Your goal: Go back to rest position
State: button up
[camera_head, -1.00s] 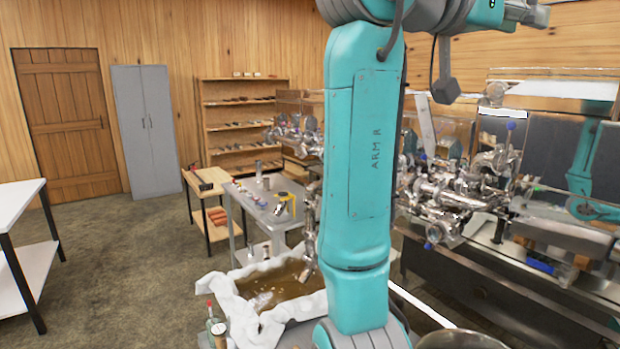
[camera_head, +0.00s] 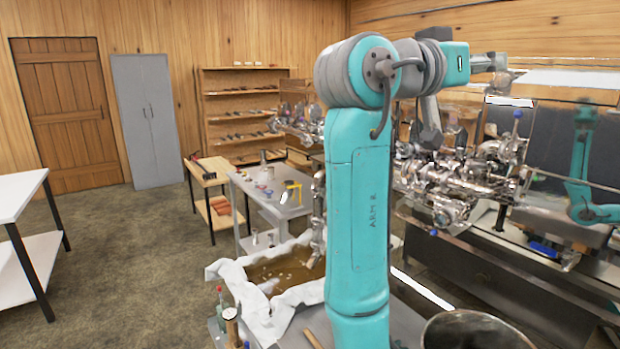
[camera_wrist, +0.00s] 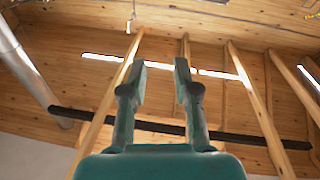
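My gripper (camera_wrist: 160,68) shows in the wrist view with its two green fingers apart and nothing between them. It faces up toward the wooden ceiling (camera_wrist: 210,60) and its beams. In the head view my teal arm stands upright at the centre, folded at a grey elbow, with its forearm reaching right. I cannot make out the fingers in that view.
Behind my arm stands the shiny metal evaporator (camera_head: 470,185) with its pipes and valves. A cloth-lined tub (camera_head: 240,290) of brown liquid is at lower centre. A metal pot (camera_head: 475,330) is at lower right. Open floor (camera_head: 120,260) lies at left.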

jog(key=w+a+f+n+t+y, duration=0.1)
jog(key=w+f+n+t+y, duration=0.2)
jog(key=f, duration=1.1)
jog(key=w+a+f+n+t+y, duration=0.1)
jog(key=w+f+n+t, duration=0.35)
jog(key=f, duration=0.85)
jog(key=s+a+f+n+y, duration=0.1)
jog(key=s+f+n+y, duration=0.3)
jog(key=f, duration=0.9)
jog(key=s+a+f+n+y, duration=0.1)
jog(key=s+f+n+y, duration=0.3)
jog(key=f, duration=1)
jog(key=s+a+f+y, duration=0.1)
jog(key=s+f, duration=0.3)
jog(key=s, duration=0.3)
jog(key=s+f+y, duration=0.2)
jog(key=s+f, duration=0.3)
jog(key=s, duration=0.3)
jog(key=s+a+f+y, duration=0.1)
jog(key=s+f, duration=0.3)
jog(key=s, duration=0.3)
jog(key=s+r+m+g, duration=0.1)
jog(key=s+r+m, duration=0.2)
jog(key=s, duration=2.2)
jog(key=shift+d+r+m+g+y, duration=0.2)
jog(key=shift+m+g+y, duration=0.2)
jog(key=shift+m, duration=0.35)
